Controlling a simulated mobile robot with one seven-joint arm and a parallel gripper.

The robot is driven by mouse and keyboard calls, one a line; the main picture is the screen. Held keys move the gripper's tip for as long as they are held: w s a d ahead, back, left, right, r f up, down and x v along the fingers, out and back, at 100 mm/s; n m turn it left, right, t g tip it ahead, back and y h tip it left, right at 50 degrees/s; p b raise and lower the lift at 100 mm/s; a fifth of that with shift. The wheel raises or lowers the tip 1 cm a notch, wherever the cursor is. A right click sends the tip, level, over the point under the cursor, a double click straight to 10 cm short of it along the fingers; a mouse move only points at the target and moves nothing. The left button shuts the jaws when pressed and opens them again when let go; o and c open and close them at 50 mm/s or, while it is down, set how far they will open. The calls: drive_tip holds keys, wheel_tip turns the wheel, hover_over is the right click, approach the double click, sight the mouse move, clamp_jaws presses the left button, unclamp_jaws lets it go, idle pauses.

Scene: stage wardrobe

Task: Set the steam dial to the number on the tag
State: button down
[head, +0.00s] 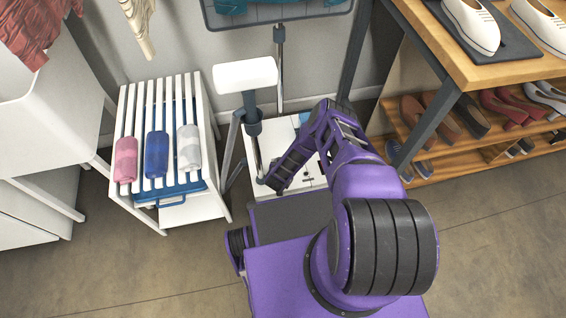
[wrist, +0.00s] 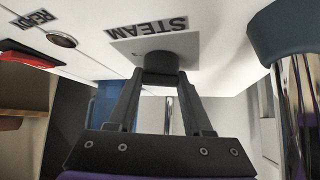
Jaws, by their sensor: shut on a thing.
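The steam dial (wrist: 162,60) is a dark round knob on a light grey plate under the word STEAM, which appears upside down in the wrist view. My gripper (wrist: 160,76) is shut on the dial, one finger on each side. The dial's pointer and any numbers around it cannot be made out. The dial sits on a white steamer body (wrist: 225,75). No tag with a readable number shows in either view.
A round lamp (wrist: 61,40) by a READY label and a red switch (wrist: 24,60) are on the same white face. A metal pole (head: 279,75) rises beside it. A slatted white rack (head: 180,95) with rolled towels stands left, a shoe shelf (head: 450,130) right.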

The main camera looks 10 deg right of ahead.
drive_tip(key=shift+w+m+g+h+b, duration=0.1)
drive_tip(key=shift+m+g+h+b, duration=0.25)
drive_tip(key=shift+m+h, duration=0.45)
drive_tip(key=shift+r+m, duration=0.1)
drive_tip(key=shift+m, duration=0.2)
drive_tip(key=shift+c, duration=1.6)
unclamp_jaws()
